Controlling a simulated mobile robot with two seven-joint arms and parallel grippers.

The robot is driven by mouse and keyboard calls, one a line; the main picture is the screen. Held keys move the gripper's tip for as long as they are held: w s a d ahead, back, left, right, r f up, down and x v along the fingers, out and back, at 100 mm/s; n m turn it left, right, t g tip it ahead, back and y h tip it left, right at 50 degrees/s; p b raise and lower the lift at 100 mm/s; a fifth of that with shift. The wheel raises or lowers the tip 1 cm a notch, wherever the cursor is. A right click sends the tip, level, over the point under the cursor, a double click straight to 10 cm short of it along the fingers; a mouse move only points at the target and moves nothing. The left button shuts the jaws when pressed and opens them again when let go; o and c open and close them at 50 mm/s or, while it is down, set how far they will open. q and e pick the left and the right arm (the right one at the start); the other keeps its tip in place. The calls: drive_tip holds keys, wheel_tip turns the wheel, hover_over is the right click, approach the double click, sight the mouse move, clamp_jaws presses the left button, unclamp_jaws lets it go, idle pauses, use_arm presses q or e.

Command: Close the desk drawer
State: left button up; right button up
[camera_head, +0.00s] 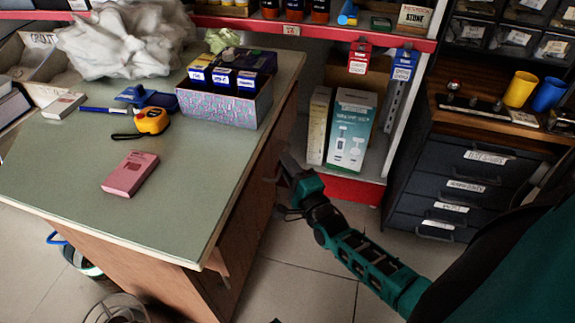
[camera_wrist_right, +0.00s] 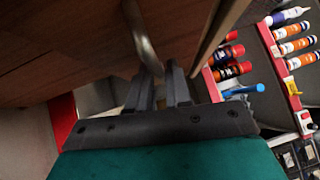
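The desk (camera_head: 190,165) has a green top and brown wooden sides, seen from above at the left of the head view. Its wooden side (camera_head: 240,215) faces my right gripper (camera_head: 284,178), which is beside the desk, below the top's right edge. In the right wrist view my gripper (camera_wrist_right: 159,88) has its two dark fingers apart. A curved metal handle (camera_wrist_right: 141,38) on brown wood (camera_wrist_right: 65,45) reaches down to the fingertips; I cannot tell whether they touch it. How far the drawer is out is hidden by the desk top. My left gripper is not in view.
A red-edged shelf (camera_head: 355,190) with cartons stands behind my gripper. A dark drawer cabinet (camera_head: 465,185) is at the right.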

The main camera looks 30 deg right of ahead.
sight(267, 170)
clamp_jaws()
drive_tip(key=shift+w+a, duration=0.25)
drive_tip(key=shift+w, duration=0.05)
drive_tip(key=w+a, duration=0.2)
drive_tip(key=w+a+b, duration=0.1)
drive_tip(key=w, duration=0.1)
drive_tip(key=shift+w+a, duration=0.15)
drive_tip(key=shift+a, duration=0.2)
drive_tip(key=shift+w+a+b, duration=0.3)
drive_tip(key=shift+w+a, duration=0.55)
drive_tip(key=shift+w, duration=0.15)
drive_tip(key=shift+w+a, duration=0.25)
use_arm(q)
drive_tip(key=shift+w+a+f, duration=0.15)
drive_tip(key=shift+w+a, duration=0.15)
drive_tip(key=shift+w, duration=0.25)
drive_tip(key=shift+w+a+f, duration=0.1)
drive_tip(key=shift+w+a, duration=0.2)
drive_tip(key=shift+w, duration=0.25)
use_arm(e)
drive_tip(key=shift+r, duration=0.1)
